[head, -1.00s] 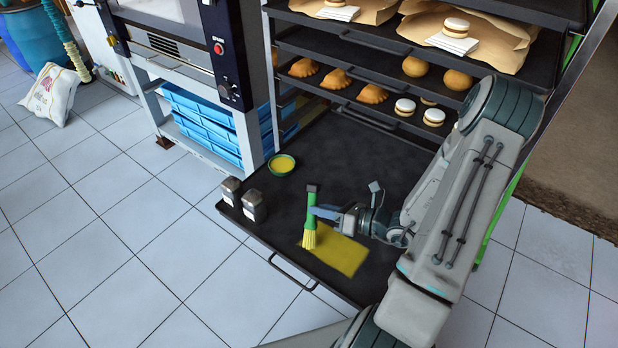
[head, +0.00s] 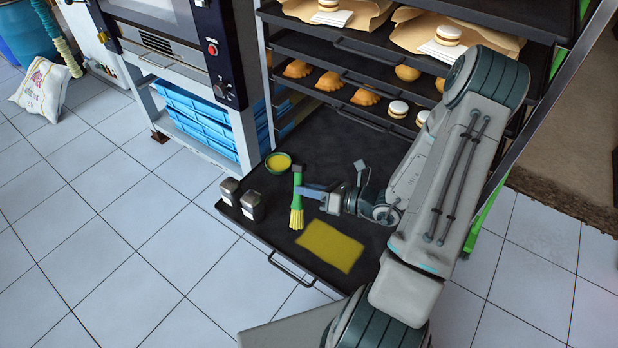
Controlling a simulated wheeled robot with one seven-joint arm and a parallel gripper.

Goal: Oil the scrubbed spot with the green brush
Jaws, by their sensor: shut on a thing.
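The green brush (head: 297,187) stands upright in my gripper (head: 303,190), its yellow bristles pointing down. My gripper is shut on its green handle. The yellow rectangular spot (head: 331,246) lies on the dark pulled-out tray (head: 262,293). The bristles are at the spot's upper left, apart from it in the picture; I cannot tell whether they touch the tray. A small green bowl with yellow contents (head: 278,163) sits on the tray just behind and left of the brush.
Two small dark jars with grey lids (head: 253,205) (head: 230,190) stand at the tray's left edge. The rack shelves (head: 345,85) with pastries rise behind the tray. An oven (head: 170,30) stands over blue crates (head: 200,125) at the left. The tiled floor (head: 130,240) is clear in front.

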